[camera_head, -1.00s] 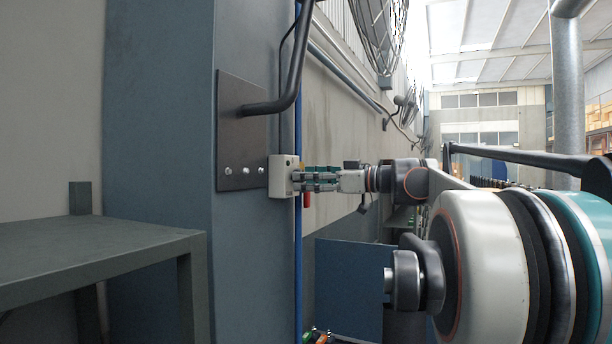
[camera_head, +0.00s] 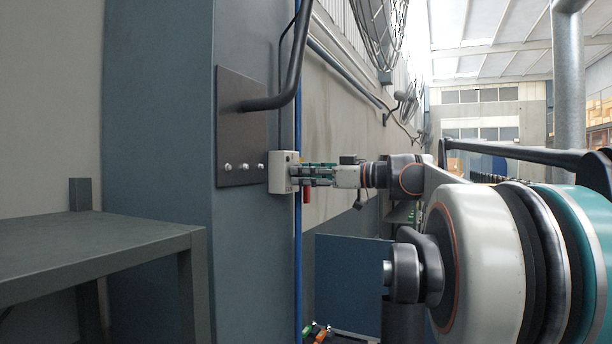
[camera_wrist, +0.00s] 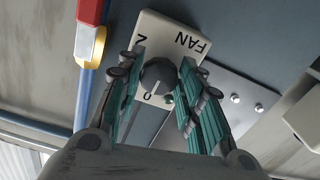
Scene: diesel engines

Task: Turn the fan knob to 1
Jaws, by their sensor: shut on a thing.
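The white fan switch box (camera_head: 283,172) is fixed to the side of a blue-grey column. In the wrist view the box (camera_wrist: 168,38) reads "FAN", with a "2" and a "0" visible; no "1" can be made out. The round dark knob (camera_wrist: 158,74) sits on its face, with a pale mark pointing roughly toward the "0". My gripper (camera_wrist: 163,70) has one teal-padded finger on each side of the knob and is shut on it. In the head view my gripper (camera_head: 299,175) reaches the box from the right, and the knob is hidden.
A dark metal plate (camera_head: 240,135) with bolts and a bent black pipe (camera_head: 290,75) is just left of the box. A blue pipe (camera_head: 298,240) runs beside it, with a red-handled thing below. A grey table (camera_head: 100,240) stands at lower left.

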